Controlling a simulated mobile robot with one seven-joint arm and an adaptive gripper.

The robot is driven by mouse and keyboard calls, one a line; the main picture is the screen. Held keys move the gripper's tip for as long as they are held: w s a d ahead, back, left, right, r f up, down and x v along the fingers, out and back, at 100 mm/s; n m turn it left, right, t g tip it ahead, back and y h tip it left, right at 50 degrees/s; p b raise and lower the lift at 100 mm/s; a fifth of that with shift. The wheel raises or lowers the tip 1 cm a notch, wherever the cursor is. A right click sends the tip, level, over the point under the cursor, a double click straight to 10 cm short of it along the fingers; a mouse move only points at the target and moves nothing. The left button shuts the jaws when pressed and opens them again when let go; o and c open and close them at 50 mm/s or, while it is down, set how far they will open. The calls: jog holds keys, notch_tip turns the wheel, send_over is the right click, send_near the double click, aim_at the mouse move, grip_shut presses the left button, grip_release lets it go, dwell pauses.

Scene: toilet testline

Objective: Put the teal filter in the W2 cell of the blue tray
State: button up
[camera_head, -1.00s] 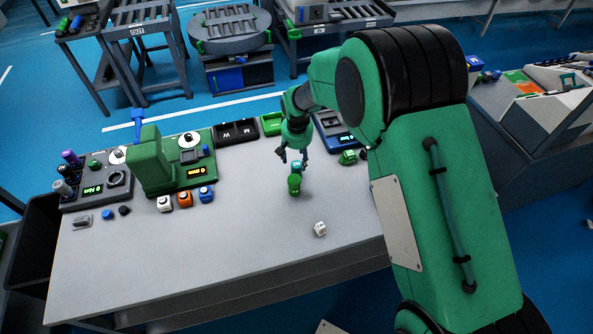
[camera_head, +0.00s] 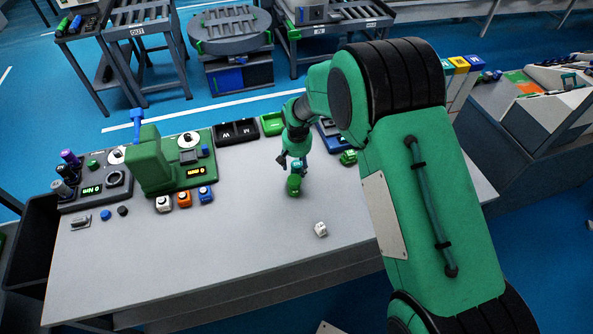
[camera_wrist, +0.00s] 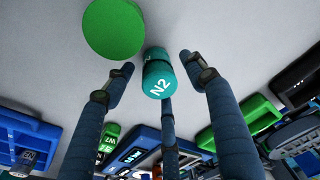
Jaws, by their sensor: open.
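The teal filter (camera_wrist: 158,75) is a small cylinder with a white marking that looks like "N2". In the head view the teal filter (camera_head: 297,168) is on the grey table under my gripper (camera_head: 292,160). In the wrist view my gripper (camera_wrist: 160,80) is open, with its dark fingers on either side of the filter and gaps between. Blue cases also show low in the wrist view; I cannot tell which is the tray.
A green round part (camera_wrist: 114,28) stands beside the filter. A white cube (camera_head: 321,229) lies nearer the front. A green item (camera_head: 348,157) is to the right. A black tray (camera_head: 237,132) and green tray (camera_head: 272,124) line the back.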

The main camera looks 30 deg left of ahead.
jog(key=c, duration=1.4)
jog(key=shift+o, duration=0.2)
jog(key=shift+r, duration=0.1)
notch_tip(320, 180, up, 10)
jog(key=shift+f+p, duration=0.1)
jog(key=shift+p, duration=0.55)
